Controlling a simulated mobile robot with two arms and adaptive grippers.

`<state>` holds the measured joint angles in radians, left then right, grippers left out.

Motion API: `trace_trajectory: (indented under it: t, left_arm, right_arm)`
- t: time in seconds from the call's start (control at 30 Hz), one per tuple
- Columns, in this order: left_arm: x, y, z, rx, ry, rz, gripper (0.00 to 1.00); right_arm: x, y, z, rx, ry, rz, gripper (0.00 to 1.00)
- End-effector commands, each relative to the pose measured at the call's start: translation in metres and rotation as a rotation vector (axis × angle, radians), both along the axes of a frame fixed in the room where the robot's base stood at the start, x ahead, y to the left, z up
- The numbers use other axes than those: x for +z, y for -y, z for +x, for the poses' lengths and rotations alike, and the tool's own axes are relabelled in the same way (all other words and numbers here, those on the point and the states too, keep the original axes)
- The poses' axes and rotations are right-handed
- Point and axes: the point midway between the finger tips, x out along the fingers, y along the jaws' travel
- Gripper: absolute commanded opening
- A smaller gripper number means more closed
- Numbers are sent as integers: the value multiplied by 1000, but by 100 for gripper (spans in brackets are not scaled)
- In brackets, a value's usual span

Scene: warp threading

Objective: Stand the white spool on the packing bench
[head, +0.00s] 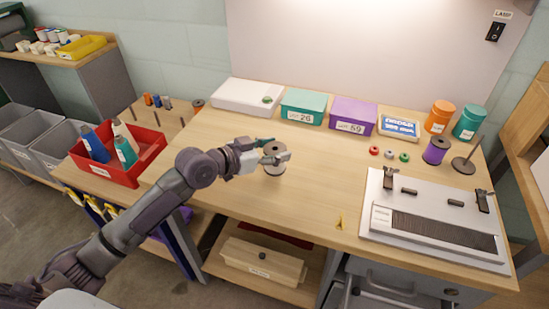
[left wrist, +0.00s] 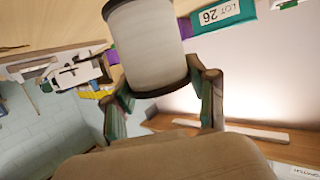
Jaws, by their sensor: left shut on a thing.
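The white spool (head: 275,170) has a pale wound body and dark end flanges. It is upright at the middle left of the packing bench (head: 240,205). My left gripper (head: 271,158) is shut on it, with the fingers on either side. In the left wrist view the spool (left wrist: 150,50) fills the space between the fingertips (left wrist: 168,88). I cannot tell whether its lower end touches the bench top. My right gripper is not in view.
A red bin (head: 150,150) with cones stands at the bench's left. Teal (head: 303,107) and purple (head: 352,116) boxes line the back. The bench is clear around the white spool.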

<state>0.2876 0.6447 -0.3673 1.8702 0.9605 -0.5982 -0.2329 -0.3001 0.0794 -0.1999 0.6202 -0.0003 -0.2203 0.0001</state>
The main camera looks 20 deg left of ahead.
Motion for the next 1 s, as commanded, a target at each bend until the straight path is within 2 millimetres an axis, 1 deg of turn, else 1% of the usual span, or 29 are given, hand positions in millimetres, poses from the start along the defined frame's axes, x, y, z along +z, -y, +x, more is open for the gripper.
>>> trace_trajectory:
  t: [0.03,0.1,0.17,0.43,0.57,0.6,0.73,0.77,1.0]
  left_arm:
    - [-11,0,-1,2,-7,-2,21]
    - [-20,0,-1,1,-5,-1,21]
    - [-25,0,0,2,-3,0,21]
    - [-27,0,-1,0,-1,-1,21]
    - [-31,0,-1,0,-1,0,21]
    - [-32,0,-1,0,-2,0,59]
    - [-31,0,-1,0,-2,0,81]
    - [-31,0,-1,0,-2,0,83]
    - [-31,0,-1,0,-2,0,83]
  right_arm:
    - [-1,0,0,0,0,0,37]
    - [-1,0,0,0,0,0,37]
    - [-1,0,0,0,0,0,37]
    - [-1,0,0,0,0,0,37]
    - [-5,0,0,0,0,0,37]
    - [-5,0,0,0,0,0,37]
    - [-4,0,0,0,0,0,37]
    - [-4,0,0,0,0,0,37]
    - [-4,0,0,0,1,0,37]
